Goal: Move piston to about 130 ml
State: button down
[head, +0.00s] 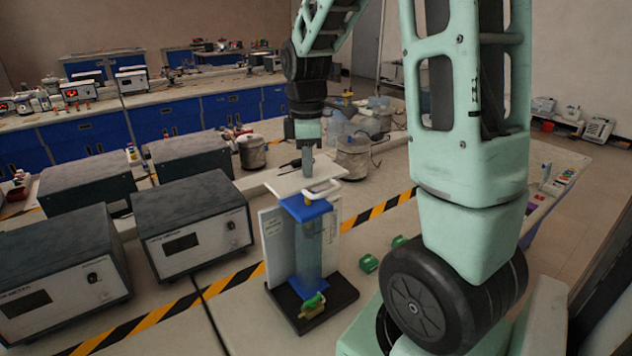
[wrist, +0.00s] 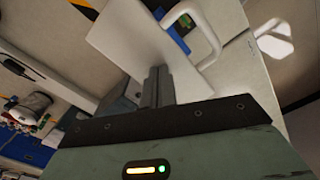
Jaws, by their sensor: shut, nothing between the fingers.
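The piston apparatus stands upright on a black base (head: 330,308) on the bench. It has a clear bluish cylinder (head: 309,250) with a blue collar (head: 304,208), a white backing panel (head: 272,240) and a small green and brass valve (head: 312,304) low at the front. The piston's white top plate with a loop handle (head: 322,188) sits above the collar; the handle also shows in the wrist view (wrist: 204,30). My gripper (head: 308,172) points down, shut and empty, right at the plate. In the wrist view its fingertips (wrist: 156,72) overlap the plate (wrist: 140,45); contact is unclear. The scale reading is too small to read.
Grey instrument boxes (head: 192,225) stand to the left of the apparatus. Yellow and black tape (head: 160,322) crosses the bench.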

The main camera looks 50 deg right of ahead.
notch_tip(320, 180, up, 7)
jog(key=p, duration=0.6)
dwell(0.5)
jog(key=s+a+f+b, duration=0.2)
jog(key=a+f+b, duration=0.15)
jog(key=a, duration=0.75)
jog(key=s+a+f+b, duration=0.2)
jog(key=a+f, duration=0.2)
jog(key=a, duration=0.7)
jog(key=s+a+f+m+b, duration=0.1)
jog(key=s+a+f+b, duration=0.3)
jog(key=s+a, duration=0.7)
notch_tip(320, 180, down, 2)
jog(key=shift+s+a+f+y, duration=0.15)
jog(key=shift+s+y, duration=0.15)
jog(key=shift+s, duration=0.65)
